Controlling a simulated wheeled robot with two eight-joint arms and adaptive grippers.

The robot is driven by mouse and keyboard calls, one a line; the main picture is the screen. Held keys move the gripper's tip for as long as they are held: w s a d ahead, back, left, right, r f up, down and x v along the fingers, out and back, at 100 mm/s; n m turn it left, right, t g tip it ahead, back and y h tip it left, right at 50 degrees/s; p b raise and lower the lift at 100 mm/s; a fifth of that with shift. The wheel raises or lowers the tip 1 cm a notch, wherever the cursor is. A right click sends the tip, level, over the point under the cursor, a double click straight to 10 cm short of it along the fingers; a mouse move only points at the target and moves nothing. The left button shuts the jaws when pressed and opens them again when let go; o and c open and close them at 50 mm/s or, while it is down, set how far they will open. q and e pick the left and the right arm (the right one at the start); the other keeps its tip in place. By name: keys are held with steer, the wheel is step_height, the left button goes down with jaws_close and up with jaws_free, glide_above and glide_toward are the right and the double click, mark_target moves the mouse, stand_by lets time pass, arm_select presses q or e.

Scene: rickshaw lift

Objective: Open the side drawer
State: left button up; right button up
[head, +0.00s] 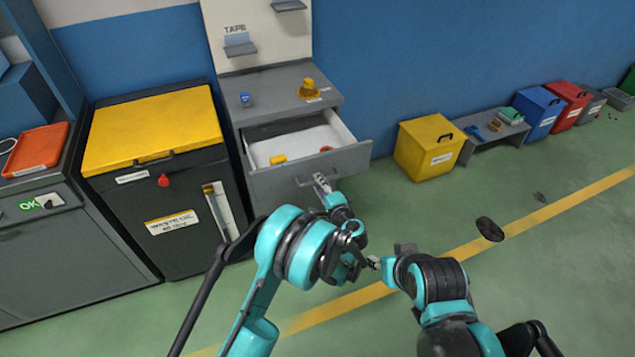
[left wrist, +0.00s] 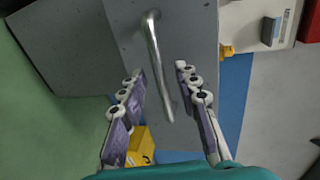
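The grey side drawer (head: 335,163) is pulled out from its cabinet, and its white inside shows a yellow and a red item. Its metal bar handle (head: 303,182) is on the front face. My left gripper (head: 321,182) is at the drawer front, beside the handle. In the left wrist view, the handle (left wrist: 157,60) lies between the spread fingers of my left gripper (left wrist: 158,80), with gaps on both sides. My right gripper (head: 374,262) is low in front of the cabinet, small and partly hidden, so its fingers cannot be made out.
A dark cabinet with a yellow lid (head: 155,130) stands left of the drawer. A yellow box (head: 428,148) stands on the floor to the right. A low grey bench (head: 490,133) and blue bin (head: 538,113) follow along the wall. A dark round object (head: 490,229) lies on open floor.

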arm_select(q)
steer(key=v, duration=0.5)
steer(key=shift+s, duration=0.2)
steer(key=s+a+r+n+g, duration=0.3)
steer(key=a+r, duration=0.3)
steer(key=a, duration=0.3)
steer(key=s+a+r+n+g, duration=0.25)
steer(key=s+a+r, duration=0.2)
steer(key=a, duration=0.45)
steer(key=s+a+r+n+g+h, duration=0.1)
steer(key=s+a+n+h, duration=0.1)
steer(key=s, duration=0.9)
steer(key=s+a+r+n+g+h, duration=0.1)
steer(key=s+a+n, duration=0.4)
steer(key=s, duration=0.6)
steer(key=shift+s+n+h, duration=0.4)
steer(key=shift+n+h, duration=0.5)
steer(key=shift+n, duration=0.05)
